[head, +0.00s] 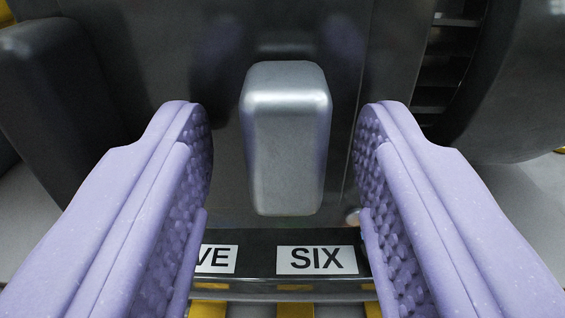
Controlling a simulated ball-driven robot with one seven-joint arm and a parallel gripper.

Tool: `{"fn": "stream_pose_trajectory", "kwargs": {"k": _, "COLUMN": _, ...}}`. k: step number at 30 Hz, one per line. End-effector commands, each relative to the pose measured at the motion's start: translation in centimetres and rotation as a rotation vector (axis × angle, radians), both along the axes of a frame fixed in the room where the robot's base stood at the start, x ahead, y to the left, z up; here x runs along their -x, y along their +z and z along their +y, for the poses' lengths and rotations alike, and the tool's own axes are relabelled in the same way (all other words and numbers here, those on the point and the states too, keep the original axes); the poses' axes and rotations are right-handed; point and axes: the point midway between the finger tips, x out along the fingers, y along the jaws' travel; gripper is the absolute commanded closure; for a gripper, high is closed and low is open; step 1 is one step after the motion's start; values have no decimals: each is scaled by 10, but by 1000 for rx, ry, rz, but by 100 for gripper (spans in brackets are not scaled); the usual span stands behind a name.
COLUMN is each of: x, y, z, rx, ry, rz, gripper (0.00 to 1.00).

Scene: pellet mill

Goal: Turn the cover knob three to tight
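A silver, rounded, upright bar-shaped knob (286,140) stands out from a dark metal panel in the middle of the head view. Below it a label reads SIX (317,260), a little right of the knob. A partly hidden label ending in VE (217,259) lies to its left. No label reading three shows in this view. My gripper (287,125) is open, its two lilac fingers with studded inner pads on either side of the knob. A gap shows between each finger and the knob.
A dark block (60,85) stands at the left, and a large dark rounded part (520,85) bulges at the right. Dark slots (445,60) lie between the panel and that part. Yellow strips (295,309) show below the label ledge.

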Motion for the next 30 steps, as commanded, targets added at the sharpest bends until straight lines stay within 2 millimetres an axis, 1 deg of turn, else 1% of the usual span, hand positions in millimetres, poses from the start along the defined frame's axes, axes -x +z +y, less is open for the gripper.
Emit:
{"fn": "stream_pose_trajectory", "kwargs": {"k": 4, "x": 1, "y": 1, "z": 0, "rx": 0, "ry": 0, "rz": -1, "gripper": 51}}
{"fn": "stream_pose_trajectory", "kwargs": {"k": 7, "x": 9, "y": 2, "z": 0, "rx": 0, "ry": 0, "rz": 1, "gripper": 51}}
{"fn": "stream_pose_trajectory", "kwargs": {"k": 15, "x": 58, "y": 3, "z": 2, "rx": 0, "ry": 1, "rz": 2, "gripper": 51}}
{"fn": "stream_pose_trajectory", "kwargs": {"k": 18, "x": 71, "y": 2, "z": 1, "rx": 0, "ry": 0, "rz": 2, "gripper": 51}}
{"fn": "stream_pose_trajectory", "kwargs": {"k": 22, "x": 78, "y": 1, "z": 2, "rx": 0, "ry": 0, "rz": 0, "gripper": 51}}
{"fn": "stream_pose_trajectory", "kwargs": {"k": 30, "x": 78, "y": 0, "z": 2, "rx": 0, "ry": 0, "rz": 0, "gripper": 51}}
